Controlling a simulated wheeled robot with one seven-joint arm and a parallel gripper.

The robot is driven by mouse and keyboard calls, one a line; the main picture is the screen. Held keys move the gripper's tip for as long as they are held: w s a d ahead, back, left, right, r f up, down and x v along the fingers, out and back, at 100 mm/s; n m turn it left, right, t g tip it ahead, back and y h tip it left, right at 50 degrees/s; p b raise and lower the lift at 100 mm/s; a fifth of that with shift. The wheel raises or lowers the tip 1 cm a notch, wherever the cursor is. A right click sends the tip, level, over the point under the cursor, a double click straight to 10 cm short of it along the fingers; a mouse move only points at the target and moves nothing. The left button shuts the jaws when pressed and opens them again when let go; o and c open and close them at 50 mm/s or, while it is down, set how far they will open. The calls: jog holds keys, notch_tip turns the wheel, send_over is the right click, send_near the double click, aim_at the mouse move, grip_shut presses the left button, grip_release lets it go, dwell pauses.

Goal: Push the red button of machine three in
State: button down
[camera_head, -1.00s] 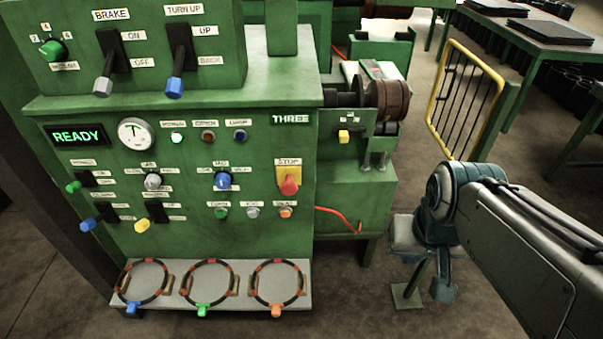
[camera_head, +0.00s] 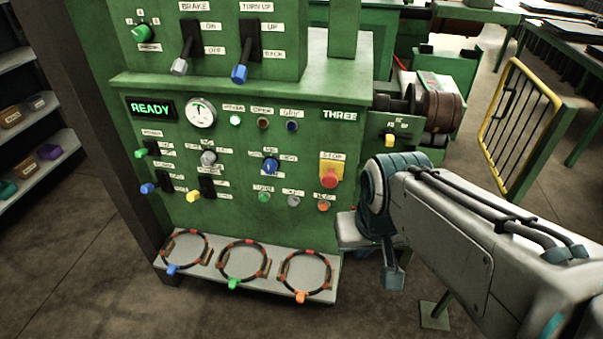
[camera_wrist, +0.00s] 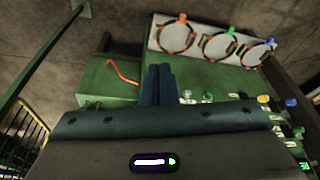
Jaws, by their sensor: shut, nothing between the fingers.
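Machine three is a green cabinet (camera_head: 235,150) with a THREE label (camera_head: 340,115) at its upper right. Its red button (camera_head: 330,179) sits on a yellow plate under a STOP label and appears to stand out from the panel. My gripper (camera_head: 392,285) hangs low, to the right of the cabinet's front and below the red button's level, apart from it. In the wrist view my gripper (camera_wrist: 158,70) shows its two dark fingers together, with nothing between them. The red button cannot be made out there; the fingers and gripper body cover part of the panel.
Small buttons, including an orange one (camera_head: 323,206), lie just below the red button. A ledge with three rings (camera_head: 243,262) juts out at the cabinet's foot. A yellow-framed gate (camera_head: 520,130) stands to the right and shelves (camera_head: 35,160) to the left. Open floor lies in front.

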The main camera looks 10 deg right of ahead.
dwell(0.3)
jog(key=w+a+f+m+y+b, duration=0.1)
jog(key=a+f+m+y+b, duration=0.15)
jog(key=f+m+b, duration=0.4)
jog(key=w+a+f+m+t+y+b, duration=0.1)
jog(key=w+a+m+y+b, duration=0.2)
jog(key=m, duration=0.6)
jog(key=a+f+m+y+b, duration=0.1)
jog(key=f+m+y+b, duration=0.3)
jog(key=m, duration=0.4)
jog(key=w+d+m+t+b, duration=0.5)
jog(key=d+m+t, duration=0.1)
jog(key=m, duration=0.6)
jog(key=w+d+f+m+t+h+b, duration=0.1)
jog(key=w+d+m+t+b, duration=0.3)
jog(key=m, duration=0.9)
jog(key=shift+w+d+f+t+b, duration=0.2)
jog(key=shift+w+d+t+b, duration=0.15)
jog(key=shift+w+d+t, duration=0.45)
